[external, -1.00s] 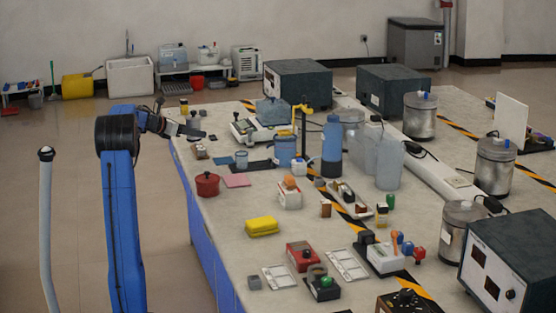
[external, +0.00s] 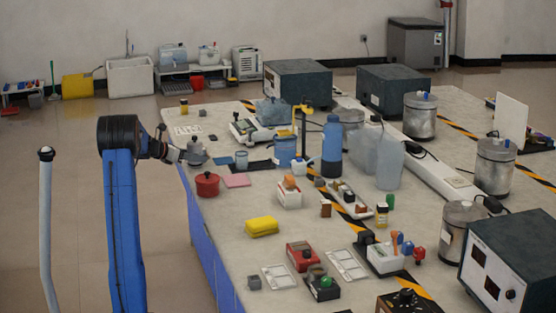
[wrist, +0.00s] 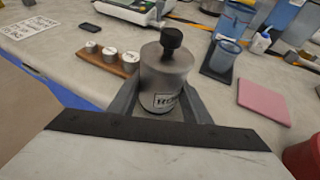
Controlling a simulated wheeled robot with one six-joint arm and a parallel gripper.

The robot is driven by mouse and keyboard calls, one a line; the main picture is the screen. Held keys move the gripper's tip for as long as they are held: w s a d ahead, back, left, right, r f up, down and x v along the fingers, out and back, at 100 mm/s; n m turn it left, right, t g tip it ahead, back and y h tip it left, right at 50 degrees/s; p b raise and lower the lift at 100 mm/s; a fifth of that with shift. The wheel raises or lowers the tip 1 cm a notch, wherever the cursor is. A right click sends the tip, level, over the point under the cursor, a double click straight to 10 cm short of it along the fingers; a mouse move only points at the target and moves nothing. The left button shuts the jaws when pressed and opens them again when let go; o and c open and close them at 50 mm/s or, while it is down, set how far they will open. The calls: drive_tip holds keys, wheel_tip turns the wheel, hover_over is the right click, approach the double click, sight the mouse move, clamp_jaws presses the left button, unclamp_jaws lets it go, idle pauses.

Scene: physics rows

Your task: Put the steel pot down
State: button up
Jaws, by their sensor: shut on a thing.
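The steel pot (wrist: 165,72) is a grey metal cylinder with a black knob on top and a partly hidden label on its side. It stands upright between the two fingers of my gripper (wrist: 160,105), which is shut on it. In the external view the pot (external: 194,153) is at the left edge of the long table (external: 215,220), at the end of my blue arm. I cannot tell whether its base touches the table top.
A wooden block with metal weights (wrist: 108,58) is just left of the pot. A blue cup (wrist: 222,56), a pink pad (wrist: 264,102) and a red pot (external: 207,185) are to the right. A balance (wrist: 130,10) is behind. Bare table shows between them.

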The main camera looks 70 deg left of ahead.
drive_tip(key=o, duration=1.3)
drive_tip(key=shift+f, duration=0.1)
drive_tip(key=v, duration=1.2)
